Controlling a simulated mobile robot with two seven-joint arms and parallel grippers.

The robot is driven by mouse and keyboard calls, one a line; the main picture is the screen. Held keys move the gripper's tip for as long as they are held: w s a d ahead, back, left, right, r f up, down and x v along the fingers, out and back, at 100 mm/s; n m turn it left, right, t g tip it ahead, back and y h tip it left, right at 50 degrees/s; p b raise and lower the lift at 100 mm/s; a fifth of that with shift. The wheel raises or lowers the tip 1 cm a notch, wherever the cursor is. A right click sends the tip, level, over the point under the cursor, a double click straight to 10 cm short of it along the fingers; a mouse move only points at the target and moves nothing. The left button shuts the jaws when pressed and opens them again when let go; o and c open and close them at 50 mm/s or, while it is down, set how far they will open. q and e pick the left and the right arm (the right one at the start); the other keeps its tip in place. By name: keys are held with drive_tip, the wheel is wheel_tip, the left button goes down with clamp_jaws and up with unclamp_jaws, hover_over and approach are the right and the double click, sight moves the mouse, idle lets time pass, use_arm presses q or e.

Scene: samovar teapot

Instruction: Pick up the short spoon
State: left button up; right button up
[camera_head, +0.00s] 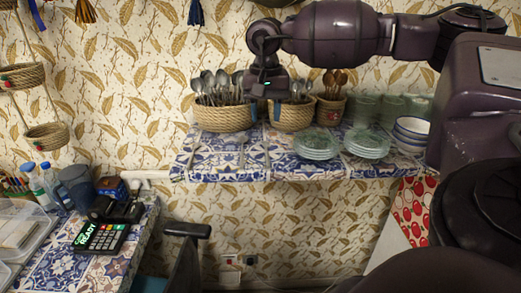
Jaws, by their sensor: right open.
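Metal spoons (212,82) stand upright, close together, in a woven basket (222,118) at the left of the tiled shelf. More metal spoons (300,88) stand in a second woven basket (291,117) beside it. Wooden spoons (335,78) stand in a smaller pot (330,111) to the right. I cannot tell which is the short spoon. My right gripper (268,92) is open, pointing down in front of the spoons between the two baskets, and hides some of them. I cannot tell whether it touches any. My left gripper is not in view.
Stacked glass plates (316,146) stand at the shelf's (225,160) front, with glasses (390,106) and bowls (411,130) to the right. A card terminal (101,238) lies on the lower counter at left.

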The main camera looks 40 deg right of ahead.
sight(267, 152)
drive_tip(key=f, duration=0.3)
drive_tip(key=shift+s+f, duration=0.25)
drive_tip(key=shift+d+f+p, duration=0.1)
drive_tip(key=shift+f+p, duration=0.5)
drive_tip(key=shift+f, duration=2.35)
clamp_jaws()
